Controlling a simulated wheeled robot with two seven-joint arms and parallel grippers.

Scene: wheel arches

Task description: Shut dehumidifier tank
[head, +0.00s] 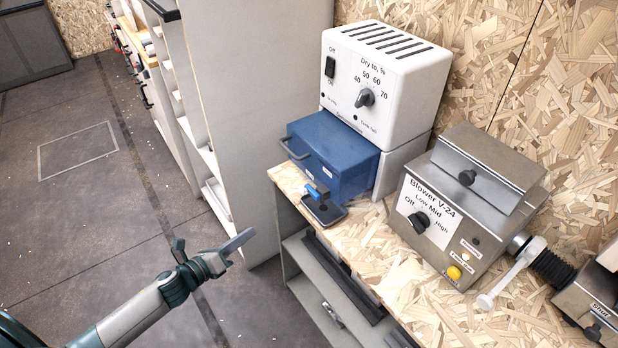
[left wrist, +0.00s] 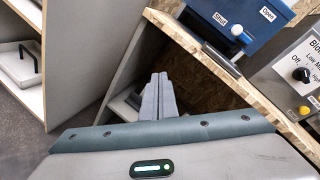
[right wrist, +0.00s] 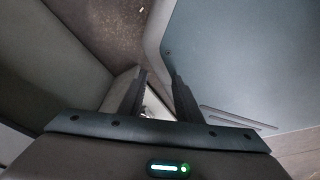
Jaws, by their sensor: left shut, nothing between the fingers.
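The white dehumidifier (head: 383,75) stands on the bench at the back wall. Its blue tank (head: 337,150) sticks out from its lower part towards the left, with a dark handle (head: 293,147) on its front face. The tank shows in the left wrist view (left wrist: 240,18) at the top, with "Shut" and "Open" labels. My left gripper (head: 248,238) is shut and empty, in front of the bench, lower left of the tank and apart from it. Its fingers show pressed together in the left wrist view (left wrist: 158,82). My right gripper (right wrist: 158,85) is open, with nothing seen between its fingers.
A grey blower (head: 465,205) stands to the right. A tall grey shelf unit (head: 240,120) rises to the left. Floor at left is clear.

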